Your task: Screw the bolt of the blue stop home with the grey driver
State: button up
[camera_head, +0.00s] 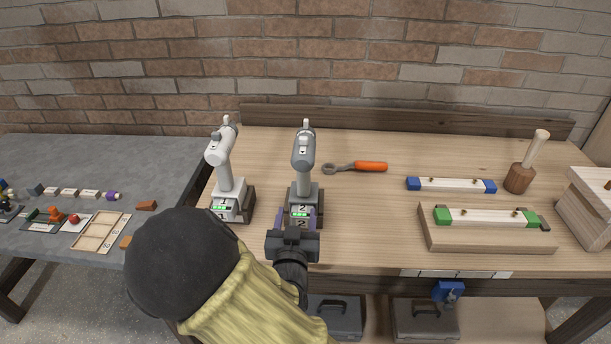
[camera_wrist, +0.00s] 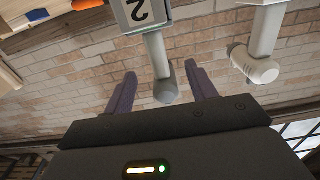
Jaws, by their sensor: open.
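The grey driver (camera_head: 304,152) stands upright in its dock, which has a lit green display and a "2". The wrist view shows this driver (camera_wrist: 157,58) upside down, its handle seen between my two purple fingers. My gripper (camera_head: 298,218) is open and empty, in front of the dock; I cannot tell whether the fingers reach around the handle. The blue stop (camera_head: 449,290) is on the bench's front edge at the right, with a grey metal part on it that may be the bolt. The bolt's depth cannot be made out.
A white driver (camera_head: 222,150) stands in a similar dock close on the left; it also shows in the wrist view (camera_wrist: 258,62). An orange-handled wrench (camera_head: 368,166) lies behind right. Blue-ended (camera_head: 450,184) and green-ended (camera_head: 488,218) bars and a mallet (camera_head: 520,178) are further right.

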aim_at(300, 188)
jog(key=w+p, duration=0.1)
jog(key=w, duration=0.7)
jog(key=shift+w+d+p, duration=0.2)
jog(key=shift+p, duration=0.1)
jog(key=shift+w+d+f+p, duration=0.15)
jog(key=shift+w+p, duration=0.15)
jog(key=shift+w, duration=0.55)
jog(key=shift+w+d+p, duration=0.15)
jog(key=shift+w+p, duration=0.1)
jog(key=shift+w, duration=0.6)
jog(key=shift+w+d+f+p, duration=0.15)
jog(key=shift+w+p, duration=0.15)
jog(key=shift+w, duration=0.55)
grip_shut()
jog(key=shift+r, duration=0.15)
